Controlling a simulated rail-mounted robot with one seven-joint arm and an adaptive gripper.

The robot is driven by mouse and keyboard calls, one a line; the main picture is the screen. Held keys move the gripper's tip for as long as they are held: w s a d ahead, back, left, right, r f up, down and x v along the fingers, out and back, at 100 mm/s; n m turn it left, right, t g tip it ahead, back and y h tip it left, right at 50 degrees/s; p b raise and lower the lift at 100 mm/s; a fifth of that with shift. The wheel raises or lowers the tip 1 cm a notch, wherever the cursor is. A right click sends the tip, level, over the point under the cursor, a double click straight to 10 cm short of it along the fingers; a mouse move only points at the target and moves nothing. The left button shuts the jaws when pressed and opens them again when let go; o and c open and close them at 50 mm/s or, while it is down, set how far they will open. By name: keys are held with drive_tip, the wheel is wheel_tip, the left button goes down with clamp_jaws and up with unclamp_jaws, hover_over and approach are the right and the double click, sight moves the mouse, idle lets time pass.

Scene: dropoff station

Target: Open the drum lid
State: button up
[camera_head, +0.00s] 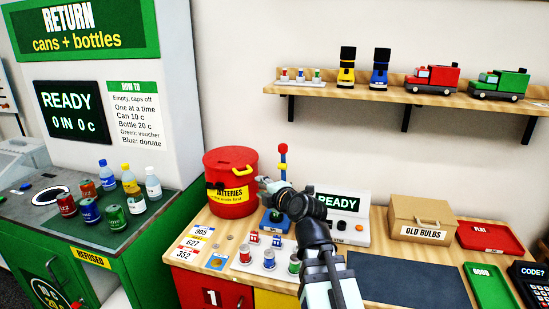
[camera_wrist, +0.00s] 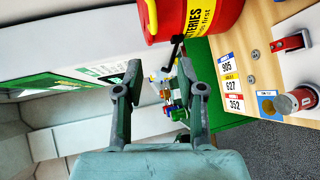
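The red battery drum (camera_head: 229,200) stands at the left end of the wooden bench. A yellow label wraps the front, and a dark piece (camera_head: 214,187) shows at the drum's left side. My gripper (camera_head: 264,184) is just right of the drum in the head view. In the wrist view my gripper (camera_wrist: 158,76) is open with nothing between its fingers. The drum (camera_wrist: 228,10) shows beyond the fingertips at upper right, with the yellow handle (camera_wrist: 151,16) at its left edge.
A blue-based stand with a red-topped post (camera_head: 283,162) is close behind my gripper. The green return machine (camera_head: 150,235) with cans and bottles is left. A shelf (camera_head: 400,97) hangs above.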

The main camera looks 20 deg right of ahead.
drive_tip(key=d+r, duration=0.1)
drive_tip(key=p, duration=0.5)
approach(246, 173)
drive_tip(key=x, duration=0.9)
drive_tip(key=shift+w+r, duration=0.1)
drive_tip(key=shift+r, duration=0.05)
drive_tip(key=shift+p+x, duration=0.4)
drive_tip(key=shift+x, duration=0.4)
clamp_jaws()
